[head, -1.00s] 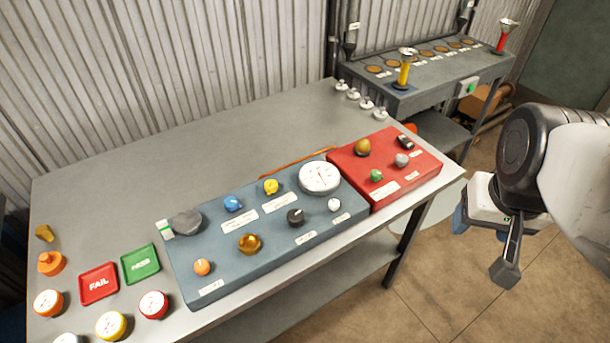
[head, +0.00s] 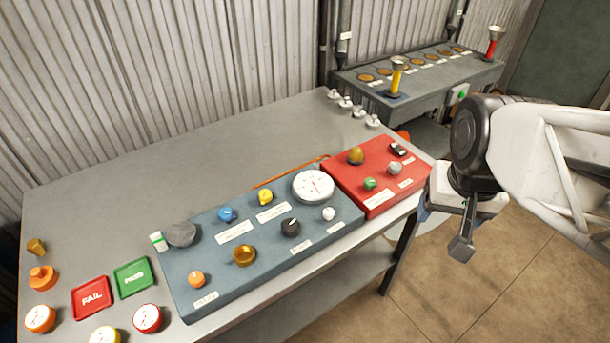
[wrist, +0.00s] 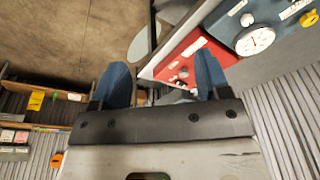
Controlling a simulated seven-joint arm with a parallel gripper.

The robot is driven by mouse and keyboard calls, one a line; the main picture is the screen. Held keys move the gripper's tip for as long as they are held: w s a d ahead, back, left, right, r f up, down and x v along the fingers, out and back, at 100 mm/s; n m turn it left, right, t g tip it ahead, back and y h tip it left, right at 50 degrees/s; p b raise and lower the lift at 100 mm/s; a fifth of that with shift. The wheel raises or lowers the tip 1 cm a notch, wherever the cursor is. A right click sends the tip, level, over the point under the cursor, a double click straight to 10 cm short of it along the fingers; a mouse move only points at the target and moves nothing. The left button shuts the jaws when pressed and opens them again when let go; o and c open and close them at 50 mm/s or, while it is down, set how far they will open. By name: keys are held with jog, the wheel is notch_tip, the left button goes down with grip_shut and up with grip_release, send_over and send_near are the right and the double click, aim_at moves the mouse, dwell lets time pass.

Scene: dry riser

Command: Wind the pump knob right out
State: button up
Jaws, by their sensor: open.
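The blue-grey panel (head: 262,265) on the bench carries several knobs: orange (head: 196,279), brass (head: 244,256), black (head: 290,227), white (head: 328,213), blue (head: 228,214) and yellow (head: 264,198). A red panel (head: 372,200) beside it has a green knob (head: 369,184), a grey knob (head: 394,168) and a brass knob (head: 355,156). The labels are too small to read, so I cannot tell which is the pump knob. My gripper (wrist: 163,80) is open and empty, its blue fingers apart. In the head view it hangs off the bench's right end, clear of the knobs.
A white dial gauge (head: 313,186) sits on the blue-grey panel. Red FAIL (head: 92,309) and green PASS (head: 134,286) trays and several round gauges lie at the left. A second bench (head: 425,85) stands behind. The bench's back middle is clear.

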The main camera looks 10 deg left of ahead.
jog(key=w+a+f+g, duration=0.1)
jog(key=w+a+f, duration=0.15)
jog(key=a, duration=0.45)
jog(key=w+a+f, duration=0.2)
jog(key=w+a, duration=0.2)
jog(key=a, duration=0.2)
jog(key=g, duration=0.1)
send_over(290, 225)
notch_tip(290, 225, down, 7)
jog(key=shift+a+r, duration=0.1)
jog(key=shift+f, duration=3.95)
jog(key=c, duration=0.9)
jog(key=shift+c, duration=0.2)
